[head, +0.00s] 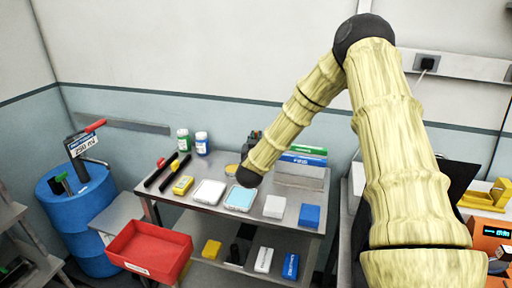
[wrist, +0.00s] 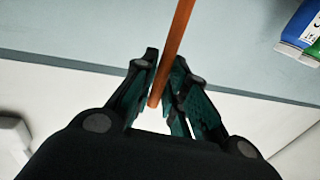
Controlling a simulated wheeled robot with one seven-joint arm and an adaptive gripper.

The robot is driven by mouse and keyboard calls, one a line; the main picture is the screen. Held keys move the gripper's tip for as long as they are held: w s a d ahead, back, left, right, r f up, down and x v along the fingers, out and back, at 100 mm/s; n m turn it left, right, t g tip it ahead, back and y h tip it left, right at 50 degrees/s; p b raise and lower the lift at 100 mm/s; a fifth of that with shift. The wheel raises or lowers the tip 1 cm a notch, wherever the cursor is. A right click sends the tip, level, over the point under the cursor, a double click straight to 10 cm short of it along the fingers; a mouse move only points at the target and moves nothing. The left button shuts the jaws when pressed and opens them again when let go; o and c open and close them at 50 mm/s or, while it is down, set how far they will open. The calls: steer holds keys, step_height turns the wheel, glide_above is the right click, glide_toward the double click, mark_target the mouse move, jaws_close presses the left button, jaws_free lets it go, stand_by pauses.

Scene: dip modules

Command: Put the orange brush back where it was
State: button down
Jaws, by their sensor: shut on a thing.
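The orange brush shows in the wrist view as a thin orange-brown handle (wrist: 176,45). It runs from the top edge down between my fingers and is slightly tilted. My gripper (wrist: 165,65) is shut on this handle near its lower end. The brush's other end is out of the frame. In the head view my arm reaches down over the metal table, and its dark end hides the fingers and the brush. A light-blue-topped tray (head: 240,198) lies just below the arm's end in the picture.
The metal table (head: 190,205) holds a white tray (head: 208,193), a white block (head: 274,206), a blue block (head: 309,215), a yellow tool (head: 182,185), two bottles (head: 201,143) and a file box (head: 301,176). A red bin (head: 150,248) stands at front left.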

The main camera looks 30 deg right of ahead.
step_height(320, 180, down, 3)
steer(key=shift+s+r+p, duration=0.1)
steer(key=shift+p, duration=0.55)
steer(key=shift+s+f, duration=0.15)
steer(key=shift+f, duration=0.05)
steer(key=c, duration=1.4)
jaws_free()
steer(key=shift+c, duration=0.2)
steer(key=b+v, duration=0.5)
steer(key=v, duration=0.5)
steer(key=shift+s+a, duration=0.3)
